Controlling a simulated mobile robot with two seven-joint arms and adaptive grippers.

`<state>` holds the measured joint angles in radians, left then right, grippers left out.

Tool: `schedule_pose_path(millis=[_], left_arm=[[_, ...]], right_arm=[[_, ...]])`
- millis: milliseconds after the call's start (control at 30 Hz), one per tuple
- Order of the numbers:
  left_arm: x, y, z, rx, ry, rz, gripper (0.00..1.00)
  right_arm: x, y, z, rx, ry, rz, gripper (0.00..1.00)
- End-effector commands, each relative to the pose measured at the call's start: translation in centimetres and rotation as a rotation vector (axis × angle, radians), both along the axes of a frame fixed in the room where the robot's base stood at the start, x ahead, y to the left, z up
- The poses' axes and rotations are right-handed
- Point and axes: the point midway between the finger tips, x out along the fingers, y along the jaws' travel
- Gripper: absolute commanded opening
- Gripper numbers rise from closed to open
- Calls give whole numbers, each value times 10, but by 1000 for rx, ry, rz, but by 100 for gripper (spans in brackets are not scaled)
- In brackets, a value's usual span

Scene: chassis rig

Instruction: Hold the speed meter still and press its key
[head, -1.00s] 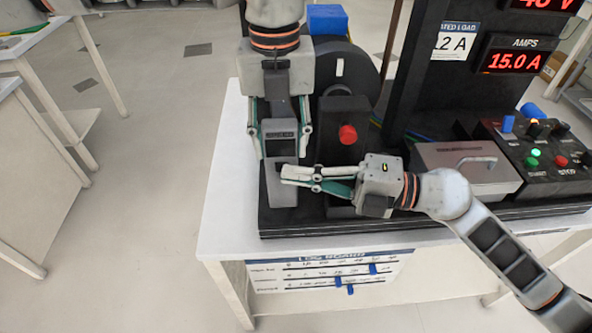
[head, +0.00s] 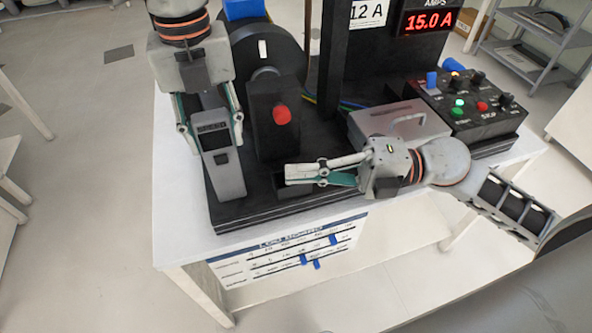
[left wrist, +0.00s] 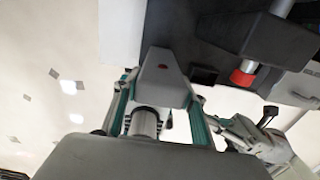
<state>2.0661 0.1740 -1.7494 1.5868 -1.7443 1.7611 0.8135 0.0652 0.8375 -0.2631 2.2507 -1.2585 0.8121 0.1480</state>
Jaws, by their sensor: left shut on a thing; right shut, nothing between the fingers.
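The speed meter (head: 227,180) is a grey hand-held device with a dark screen near its top.
A black block with a red knob (head: 281,116) stands right of the meter, before a dark wheel (head: 265,55). A grey lidded box (head: 385,125) and a control panel (head: 470,107) are further right. The log board (head: 290,252) hangs on the table front.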

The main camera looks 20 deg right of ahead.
Motion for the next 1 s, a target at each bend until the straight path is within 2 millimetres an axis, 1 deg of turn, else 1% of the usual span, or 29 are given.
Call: schedule_pose_path(millis=[33, 333, 367, 400, 433, 833, 933, 1000], left_arm=[[0, 2, -5, 5, 4, 1, 0], [1, 2, -4, 5, 1, 1, 0], [1, 2, -4, 4, 1, 1, 43], [1, 2, -4, 4, 0, 1, 54], [1, 1, -4, 4, 0, 1, 60], [2, 1, 3, 1, -3, 2, 60], [2, 0, 13, 1, -5, 3, 60], [2, 0, 24, 0, -7, 2, 60]], right_arm=[[0, 0, -1, 0, 2, 0, 0], [0, 0, -1, 0, 2, 0, 0], [0, 0, -1, 0, 2, 0, 0], [0, 0, -1, 0, 2, 0, 0], [0, 0, -1, 0, 2, 0, 0], [0, 0, 0, 0, 1, 0, 0], [0, 0, 0, 0, 1, 0, 0], [0, 0, 0, 0, 1, 0, 0]])
